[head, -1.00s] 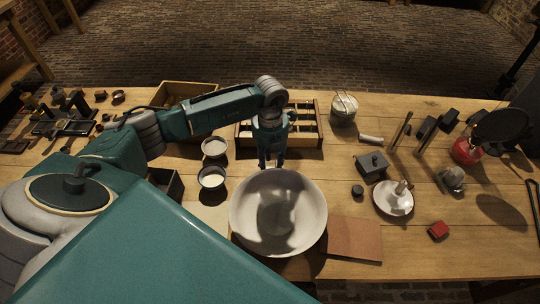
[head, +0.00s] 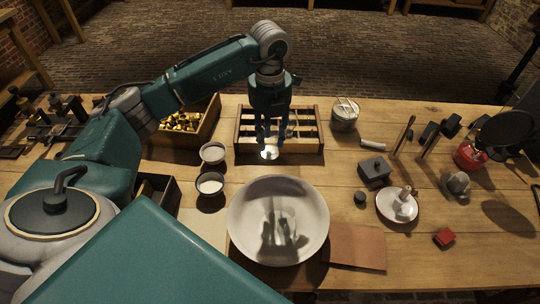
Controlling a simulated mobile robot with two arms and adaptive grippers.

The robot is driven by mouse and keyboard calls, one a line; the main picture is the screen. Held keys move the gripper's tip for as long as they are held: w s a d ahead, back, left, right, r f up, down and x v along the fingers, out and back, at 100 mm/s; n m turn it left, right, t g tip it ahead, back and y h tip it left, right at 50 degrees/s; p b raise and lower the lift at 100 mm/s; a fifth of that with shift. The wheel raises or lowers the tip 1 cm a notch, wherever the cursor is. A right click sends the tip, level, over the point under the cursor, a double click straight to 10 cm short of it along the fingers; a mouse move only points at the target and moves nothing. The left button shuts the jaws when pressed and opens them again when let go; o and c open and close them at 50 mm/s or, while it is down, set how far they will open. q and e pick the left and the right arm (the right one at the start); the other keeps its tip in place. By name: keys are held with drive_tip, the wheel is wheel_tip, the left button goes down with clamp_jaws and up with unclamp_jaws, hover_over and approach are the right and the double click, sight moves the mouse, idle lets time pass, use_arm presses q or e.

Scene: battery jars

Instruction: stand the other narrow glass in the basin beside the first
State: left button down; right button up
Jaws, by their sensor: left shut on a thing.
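My left gripper (head: 271,142) is shut on a small clear glass (head: 269,154), whose pale, bright bottom shows below the fingers. Most of the glass is hidden by the fingers. The gripper holds it in front of the slotted wooden rack (head: 245,146), behind the basin and apart from it. The wide pale basin (head: 247,226) stands at the front middle of the table. My right gripper is not in view.
Two small bowls of white stuff (head: 212,153) (head: 210,184) stand left of the basin. A wooden box of brass pieces (head: 205,130) is behind them. A brown mat (head: 357,246) lies right of the basin. A white saucer (head: 384,206) and a dark box (head: 374,171) stand further right.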

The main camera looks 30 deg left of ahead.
use_arm(q)
wheel_tip(320, 180, up, 7)
drive_tip(key=shift+f+b, duration=0.1)
drive_tip(key=shift+b, duration=0.35)
drive_tip(key=shift+d+m, duration=0.5)
drive_tip(key=shift+m, duration=0.5)
drive_tip(key=s+d+f+n, duration=0.1)
drive_tip(key=s+d+n, duration=0.5)
drive_tip(key=n, duration=1.1)
drive_tip(key=s+d+f+n, duration=0.2)
drive_tip(key=s+d+n, duration=0.4)
drive_tip(key=n, duration=1.1)
drive_tip(key=shift+s+d+n, duration=0.3)
drive_tip(key=shift+s, duration=1.35)
